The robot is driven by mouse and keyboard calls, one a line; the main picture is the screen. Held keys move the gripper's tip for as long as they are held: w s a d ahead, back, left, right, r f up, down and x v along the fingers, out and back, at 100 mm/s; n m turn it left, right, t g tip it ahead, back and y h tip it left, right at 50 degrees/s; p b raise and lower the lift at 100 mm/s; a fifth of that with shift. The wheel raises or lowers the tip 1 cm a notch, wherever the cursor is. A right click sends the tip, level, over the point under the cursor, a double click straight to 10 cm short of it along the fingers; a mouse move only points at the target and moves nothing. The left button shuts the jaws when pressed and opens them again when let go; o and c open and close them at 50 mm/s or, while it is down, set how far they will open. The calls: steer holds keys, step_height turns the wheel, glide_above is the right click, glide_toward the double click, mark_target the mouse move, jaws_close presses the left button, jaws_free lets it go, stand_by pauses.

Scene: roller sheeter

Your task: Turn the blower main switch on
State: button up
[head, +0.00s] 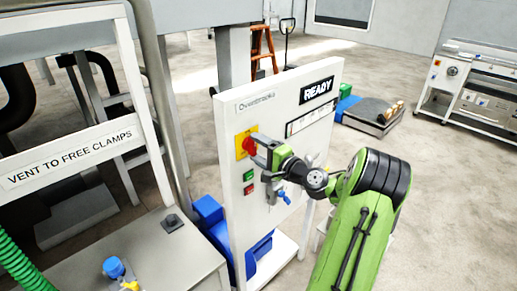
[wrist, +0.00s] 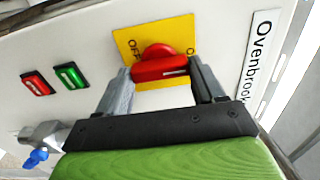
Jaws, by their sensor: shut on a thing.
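The blower main switch is a red rotary knob (head: 249,146) on a yellow plate (head: 240,153), on the upper left of a white panel. In the wrist view the red knob (wrist: 160,66) sits between my two fingers, on the yellow plate (wrist: 180,29). My gripper (head: 258,147) is shut on the knob's bar, one finger at each end; it fills the wrist view's middle (wrist: 164,78). A white line on the bar points toward the right finger there. "OFF" shows left of the knob; the lettering on the right is partly hidden by the finger.
Green (wrist: 69,75) and red (wrist: 36,84) push buttons sit close beside the plate. A metal fitting with a blue handle (wrist: 36,157) sticks out below them. The panel carries a "READY" sign (head: 317,90). A grey table (head: 150,250) stands at the left.

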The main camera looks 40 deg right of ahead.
steer(key=o, duration=1)
steer(key=shift+o, duration=0.2)
steer(key=s+b, duration=0.3)
steer(key=s, duration=1.2)
steer(key=shift+s+d, duration=0.25)
steer(key=shift+s, duration=0.15)
